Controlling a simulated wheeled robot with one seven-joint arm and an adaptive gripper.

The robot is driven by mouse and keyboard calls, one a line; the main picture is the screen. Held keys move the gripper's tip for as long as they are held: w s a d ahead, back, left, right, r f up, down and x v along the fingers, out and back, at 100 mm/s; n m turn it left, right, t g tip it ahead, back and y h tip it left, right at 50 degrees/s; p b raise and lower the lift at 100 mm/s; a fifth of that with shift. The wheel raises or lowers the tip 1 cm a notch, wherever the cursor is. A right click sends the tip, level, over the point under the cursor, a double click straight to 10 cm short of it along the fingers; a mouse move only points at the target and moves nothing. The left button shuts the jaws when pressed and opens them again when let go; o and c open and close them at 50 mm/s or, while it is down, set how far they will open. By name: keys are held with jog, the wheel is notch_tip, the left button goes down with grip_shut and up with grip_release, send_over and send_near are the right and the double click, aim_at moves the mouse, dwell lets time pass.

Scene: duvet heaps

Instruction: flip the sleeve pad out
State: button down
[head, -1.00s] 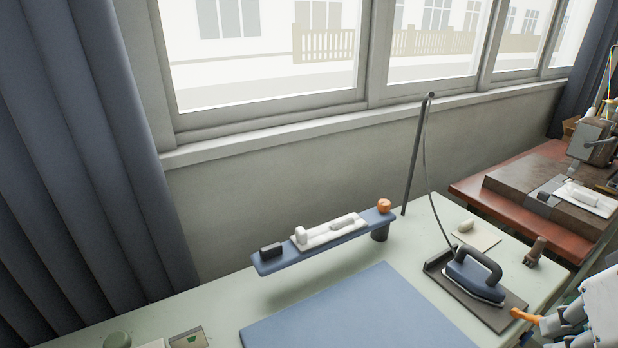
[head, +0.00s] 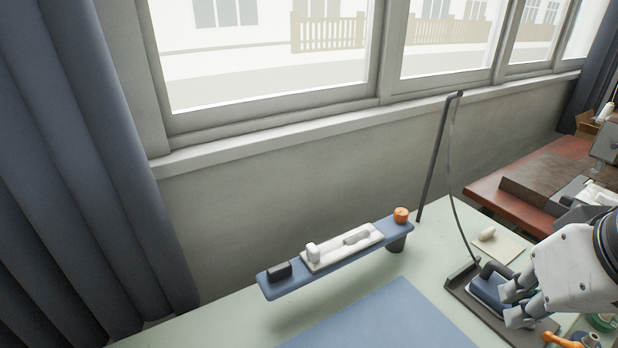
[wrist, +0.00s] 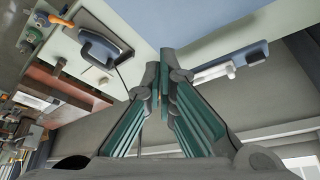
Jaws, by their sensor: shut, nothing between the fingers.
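The sleeve pad (head: 290,286) is a long narrow blue board, raised above the pale green table on a dark post at its right end. It carries a black block (head: 279,271) at its left end, a white tray (head: 372,238) with white pieces, and an orange knob (head: 401,214) at its right end. My gripper (head: 512,306) is at the right of the head view, apart from the pad, over the iron's area. In the wrist view the gripper (wrist: 160,68) is shut and empty, and the pad (wrist: 246,56) shows to its right.
A dark blue iron (wrist: 100,45) sits on its rest, partly hidden by my gripper in the head view. A grey pole (head: 437,160) with a cord rises behind the table. A blue flat mat (head: 390,322) lies in front of the pad. The window wall (head: 300,190) closes the back.

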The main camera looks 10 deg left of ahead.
jog(key=w+a+f+n+y+b, duration=0.1)
jog(key=w+a+n+b, duration=0.1)
jog(key=w+a, duration=0.55)
jog(key=w+a+f+n+y+b, duration=0.15)
jog(key=w+a, duration=0.35)
jog(key=w, duration=0.6)
jog(key=w+a+f+n+g+b, duration=0.1)
jog(key=w+a+f, duration=0.4)
jog(key=a, duration=0.6)
jog(key=w+a+f+n+b, duration=0.1)
jog(key=w+a+f+n, duration=0.2)
jog(key=w+a+f, duration=0.3)
jog(key=a+f, duration=0.4)
jog(key=a, duration=0.2)
jog(key=shift+f+g+b, duration=0.3)
jog(key=shift+g+b, duration=0.05)
jog(key=shift+g, duration=0.05)
jog(key=shift+a, duration=0.1)
